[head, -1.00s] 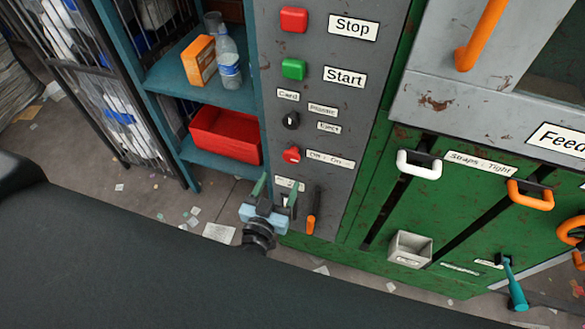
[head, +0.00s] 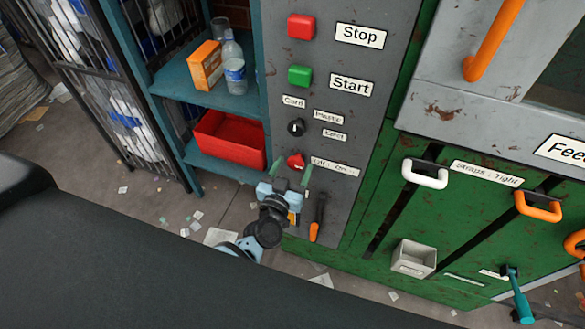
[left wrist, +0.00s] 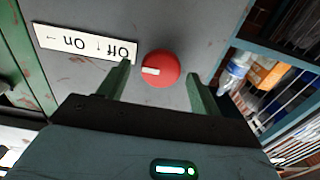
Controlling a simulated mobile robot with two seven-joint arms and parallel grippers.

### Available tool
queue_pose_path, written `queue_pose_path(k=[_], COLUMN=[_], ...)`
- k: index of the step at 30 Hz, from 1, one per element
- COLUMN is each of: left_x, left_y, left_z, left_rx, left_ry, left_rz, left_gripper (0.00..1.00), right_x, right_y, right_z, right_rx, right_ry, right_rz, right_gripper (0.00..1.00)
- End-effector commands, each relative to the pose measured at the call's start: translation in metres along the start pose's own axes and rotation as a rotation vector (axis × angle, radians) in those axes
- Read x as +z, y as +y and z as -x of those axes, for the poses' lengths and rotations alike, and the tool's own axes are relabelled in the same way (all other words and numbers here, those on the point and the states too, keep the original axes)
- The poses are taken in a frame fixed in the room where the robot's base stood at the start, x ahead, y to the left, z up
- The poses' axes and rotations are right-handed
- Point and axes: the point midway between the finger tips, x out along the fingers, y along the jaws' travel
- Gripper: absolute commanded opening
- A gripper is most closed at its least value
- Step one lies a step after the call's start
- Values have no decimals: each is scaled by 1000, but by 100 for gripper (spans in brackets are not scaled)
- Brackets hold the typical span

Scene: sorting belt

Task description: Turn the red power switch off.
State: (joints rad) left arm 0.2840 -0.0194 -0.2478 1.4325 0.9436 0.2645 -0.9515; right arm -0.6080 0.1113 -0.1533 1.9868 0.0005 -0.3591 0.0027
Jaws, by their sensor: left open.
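The red power switch (head: 296,160) is a round knob low on the grey control panel (head: 300,50), beside a label reading Off and On. In the left wrist view the red knob (left wrist: 160,68) has a white mark on its left side, and the label (left wrist: 84,43) appears upside down. My left gripper (head: 290,176) is open just below the knob in the head view. Its green fingers (left wrist: 158,88) stand to either side of the knob in the left wrist view. I cannot tell whether they touch it. My right gripper does not show.
Above are the black selector knob (head: 296,127), the green Start button (head: 300,76) and the red Stop button (head: 301,27). An orange-tipped lever (head: 317,218) hangs just below right. A teal shelf (head: 190,83) with a red bin (head: 229,139) stands at left.

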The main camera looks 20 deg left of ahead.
Motion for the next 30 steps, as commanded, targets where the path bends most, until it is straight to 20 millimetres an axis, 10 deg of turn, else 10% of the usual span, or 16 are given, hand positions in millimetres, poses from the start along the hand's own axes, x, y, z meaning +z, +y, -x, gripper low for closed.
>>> queue_pose_path(k=[5, 15, 30], left_x=[0, 0, 1], left_y=[0, 0, 0], left_z=[0, 0, 1], left_rx=[0, 0, 1], left_ry=[0, 0, -2], left_rz=[0, 1, 147], left_gripper=[64, 21, 21], right_x=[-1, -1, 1], right_y=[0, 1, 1], right_z=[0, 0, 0], right_rx=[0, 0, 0], right_ry=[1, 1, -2], right_rz=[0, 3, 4], right_gripper=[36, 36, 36])
